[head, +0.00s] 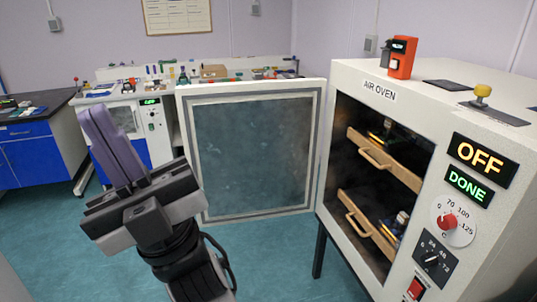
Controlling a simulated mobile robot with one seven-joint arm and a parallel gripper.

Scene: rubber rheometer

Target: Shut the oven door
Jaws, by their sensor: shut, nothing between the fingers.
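The air oven (376,85) is a white cabinet on dark legs at the right of the head view. Its door (257,150), a white frame around a dark pane, stands wide open, swung out to the left of the oven's opening. Two wooden trays (378,160) with handles sit inside the oven, with small items on them. My gripper (100,125) is at the left, in front of the door's free left edge in the picture. Its purple fingers are together and hold nothing. Whether it touches the door cannot be told.
The oven's panel reads OFF (481,158) and DONE, above dials and a red switch (415,288). An orange device (400,57) and a yellow-knobbed item (482,92) stand on top. A cluttered bench (230,72) is behind the door. Blue cabinets (37,152) stand at far left.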

